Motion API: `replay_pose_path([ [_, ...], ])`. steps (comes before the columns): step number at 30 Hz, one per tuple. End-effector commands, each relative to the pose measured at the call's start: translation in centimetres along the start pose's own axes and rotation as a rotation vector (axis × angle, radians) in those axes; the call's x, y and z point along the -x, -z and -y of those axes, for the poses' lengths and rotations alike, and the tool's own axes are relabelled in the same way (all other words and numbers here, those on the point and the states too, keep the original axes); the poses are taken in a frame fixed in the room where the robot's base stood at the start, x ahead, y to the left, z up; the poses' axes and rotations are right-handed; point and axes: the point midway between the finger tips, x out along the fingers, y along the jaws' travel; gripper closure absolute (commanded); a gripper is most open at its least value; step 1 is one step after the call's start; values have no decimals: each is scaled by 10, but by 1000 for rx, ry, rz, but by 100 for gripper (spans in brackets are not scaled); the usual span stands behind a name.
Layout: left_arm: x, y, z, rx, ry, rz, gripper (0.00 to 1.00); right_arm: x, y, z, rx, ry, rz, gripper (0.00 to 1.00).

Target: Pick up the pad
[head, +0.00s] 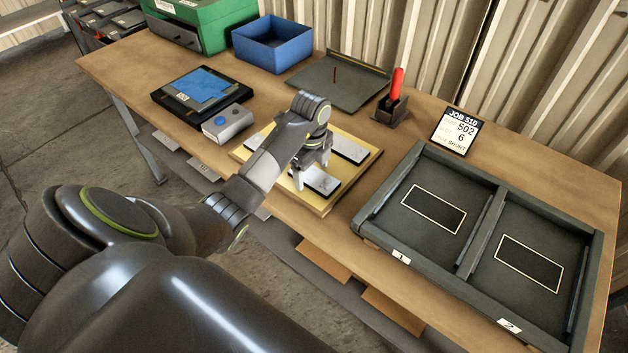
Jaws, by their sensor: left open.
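A pale yellow board (372,172) lies near the table's front edge and carries several flat grey pieces with dark edges. One grey piece (322,181) lies at the front of the board, and another grey piece (350,149) lies at the back right. These look like pads, but I cannot tell which one the task means. My left gripper (311,174) is open and points down over the board, close above the front piece. My arm and gripper hide the middle of the board. I cannot tell whether the fingers touch anything. My right gripper is out of view.
A dark two-bay tray (397,258) fills the right of the table. A grey box with a blue button (226,123) and a black unit with a blue top (203,88) stand left. Behind are a blue bin (272,48), a grey plate (330,85) and a red-handled tool (397,82).

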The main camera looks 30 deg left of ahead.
Motion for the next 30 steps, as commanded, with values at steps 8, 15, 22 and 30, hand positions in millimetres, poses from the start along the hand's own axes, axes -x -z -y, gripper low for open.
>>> replay_pose_path([
  [8, -4, 0, 0, -1, 2, 1, 20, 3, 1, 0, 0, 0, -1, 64],
  [15, -4, 0, 0, -1, 3, 1, 51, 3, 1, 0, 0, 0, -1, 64],
  [22, -4, 0, 1, -1, 4, 2, 73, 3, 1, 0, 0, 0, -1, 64],
  [30, 0, -1, 1, -1, 5, 2, 73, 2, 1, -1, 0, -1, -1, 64],
])
